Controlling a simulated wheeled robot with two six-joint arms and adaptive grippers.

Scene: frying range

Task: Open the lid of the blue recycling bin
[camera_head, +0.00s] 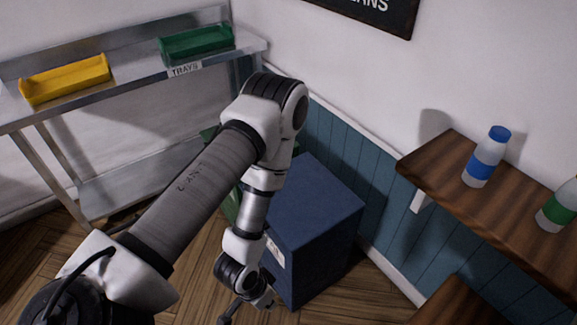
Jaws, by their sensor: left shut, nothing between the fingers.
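The blue recycling bin (325,205) stands on the floor against the wall, near the middle of the view. Its flat top looks closed, and a pale label shows on its front, partly behind my arm. My left arm reaches in from the left and bends down in front of the bin. My left gripper (246,308) hangs low before the bin's front at the bottom of the view. It is shut and empty, and whether it touches the bin cannot be told. My right gripper is not in view.
A green bin (232,205) stands left of the blue one, mostly behind my arm. A metal shelf (130,88) with a yellow tray (65,80) and a green tray (197,45) is at the back left. A wooden wall shelf (440,165) with two bottles juts out at right.

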